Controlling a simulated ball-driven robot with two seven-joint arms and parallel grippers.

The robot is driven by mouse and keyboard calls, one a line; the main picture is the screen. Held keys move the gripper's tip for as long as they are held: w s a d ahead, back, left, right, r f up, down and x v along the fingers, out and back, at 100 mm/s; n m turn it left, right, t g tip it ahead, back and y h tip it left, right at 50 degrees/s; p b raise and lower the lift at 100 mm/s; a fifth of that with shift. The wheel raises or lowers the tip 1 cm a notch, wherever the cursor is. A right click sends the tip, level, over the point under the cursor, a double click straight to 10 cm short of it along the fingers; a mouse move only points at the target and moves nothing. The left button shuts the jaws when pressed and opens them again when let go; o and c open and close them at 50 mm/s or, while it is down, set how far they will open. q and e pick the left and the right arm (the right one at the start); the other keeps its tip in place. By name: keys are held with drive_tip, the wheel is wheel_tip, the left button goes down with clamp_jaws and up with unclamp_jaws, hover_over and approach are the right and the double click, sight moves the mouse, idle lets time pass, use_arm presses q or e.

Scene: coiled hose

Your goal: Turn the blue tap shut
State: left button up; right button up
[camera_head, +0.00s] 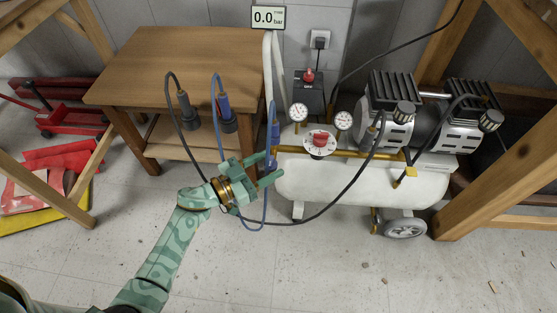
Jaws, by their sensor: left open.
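My left gripper (271,167) reaches in from the lower left with its fingers apart, at the left end of the white compressor tank (350,187). A small blue part, which looks like the blue tap (268,162), shows at the fingertips, partly hidden by them. I cannot tell whether the fingers touch it or which way its handle points. A blue hose connector (274,133) stands upright just above it, beside the brass pipe (292,149). My right gripper is not in view.
A blue hose (265,205) and a black hose (322,212) loop close around my left gripper. A wooden table (170,60) stands at the left, with hanging connectors at its edge. A red knob (320,138) and gauges sit above the tank. The display (268,17) reads 0.0 bar. The front floor is mostly clear.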

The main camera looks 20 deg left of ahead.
sight(275, 161)
use_arm(q)
drive_tip(key=shift+b+x, duration=0.4)
drive_tip(key=shift+x, duration=0.8)
drive_tip(key=shift+w+d, duration=0.25)
drive_tip(key=shift+w, duration=0.15)
drive_tip(key=c, duration=1)
drive_tip(key=shift+r+y, duration=0.2)
drive_tip(key=shift+y, duration=0.1)
drive_tip(key=shift+n+t+y+p, duration=0.6)
drive_tip(key=shift+n+p, duration=0.1)
drive_tip(key=shift+p, duration=0.15)
drive_tip(key=shift+a+f, duration=0.15)
drive_tip(key=shift+f, duration=0.05)
drive_tip(key=o, duration=1)
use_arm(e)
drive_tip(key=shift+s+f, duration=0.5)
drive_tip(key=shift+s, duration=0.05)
